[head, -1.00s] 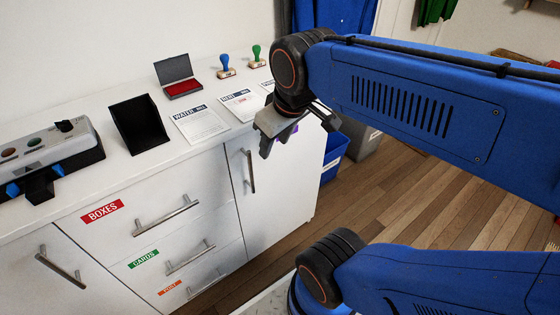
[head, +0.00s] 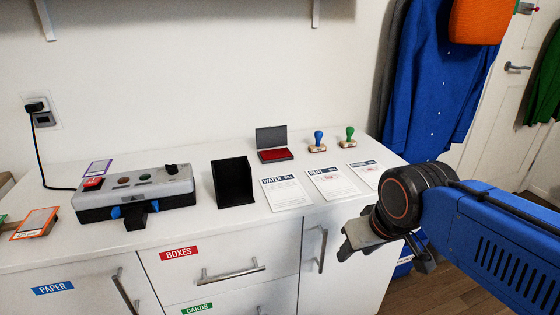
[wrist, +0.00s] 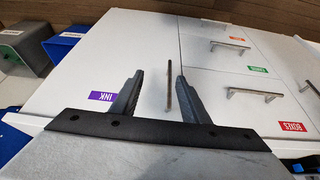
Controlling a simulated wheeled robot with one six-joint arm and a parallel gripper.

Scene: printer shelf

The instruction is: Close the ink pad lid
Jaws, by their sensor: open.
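The ink pad stands on the white counter near its back edge in the head view. Its red pad (head: 275,155) shows and its grey lid (head: 271,138) is up, open at the back. My gripper (head: 356,246) is in front of the counter's right part, well apart from the ink pad. In the wrist view my gripper (wrist: 160,98) is open with nothing between its fingers; a cabinet handle shows beyond them. The ink pad is not in the wrist view.
Blue (head: 318,142) and green (head: 349,138) stamps stand right of the ink pad. Paper sheets (head: 284,194) lie in front. A black tray (head: 233,182) and a grey device (head: 135,196) are to the left. White drawers with handles (head: 231,272) are below.

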